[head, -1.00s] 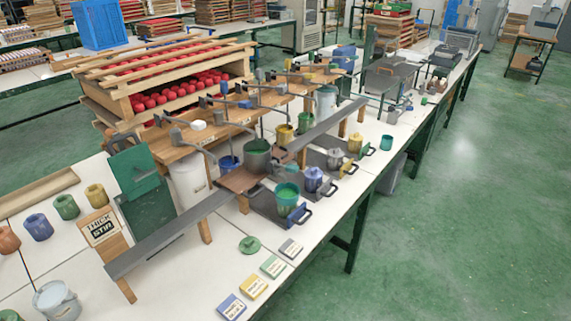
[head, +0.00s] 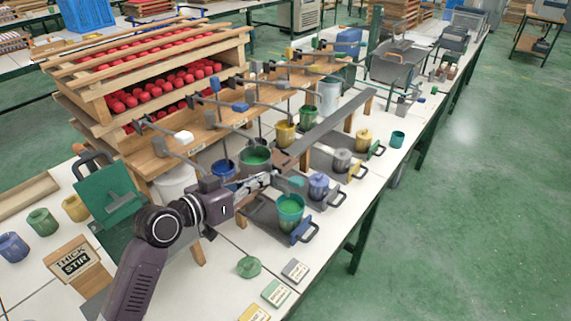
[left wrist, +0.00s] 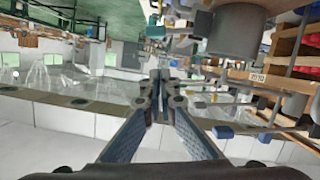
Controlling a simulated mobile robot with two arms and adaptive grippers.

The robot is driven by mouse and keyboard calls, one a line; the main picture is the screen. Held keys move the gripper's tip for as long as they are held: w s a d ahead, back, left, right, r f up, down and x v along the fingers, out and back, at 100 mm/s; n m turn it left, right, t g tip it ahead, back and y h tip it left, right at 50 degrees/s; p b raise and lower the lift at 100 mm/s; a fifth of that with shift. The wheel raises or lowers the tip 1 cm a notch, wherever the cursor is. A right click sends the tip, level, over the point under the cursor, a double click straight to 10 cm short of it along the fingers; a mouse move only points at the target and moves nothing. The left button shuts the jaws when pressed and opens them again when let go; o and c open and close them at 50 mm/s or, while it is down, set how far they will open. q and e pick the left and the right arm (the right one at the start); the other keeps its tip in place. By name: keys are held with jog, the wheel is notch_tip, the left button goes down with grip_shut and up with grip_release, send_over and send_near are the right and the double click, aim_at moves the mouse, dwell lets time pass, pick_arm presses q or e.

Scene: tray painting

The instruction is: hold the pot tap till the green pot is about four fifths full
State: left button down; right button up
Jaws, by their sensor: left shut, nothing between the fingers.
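My left gripper (head: 270,178) is shut and empty, in front of the vat and above and left of the pot. The pot tap is not clearly visible; my gripper is around that spot.
A green lid (head: 249,267) and several label cards (head: 276,292) lie on the front of the table. A blue-purple pot (head: 318,185) stands close behind the green one. A long grey rail (head: 335,125) and thin stirrer arms crowd the rack.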

jog(key=s, duration=0.6)
pick_arm(q)
jog(key=p, duration=0.3)
send_over(287, 178)
jog(key=s, duration=0.3)
jog(key=f, duration=0.5)
jog(key=shift+s+d+p, duration=0.3)
jog(key=shift+d, duration=0.05)
pick_arm(e)
jog(key=w+r, duration=0.2)
jog(key=r, duration=0.1)
jog(key=shift+w+d+r, duration=0.15)
jog(key=shift+w+r, duration=0.05)
pick_arm(q)
jog(key=shift+f, duration=0.1)
pick_arm(e)
jog(key=shift+w, duration=0.2)
jog(key=shift+f, duration=0.1)
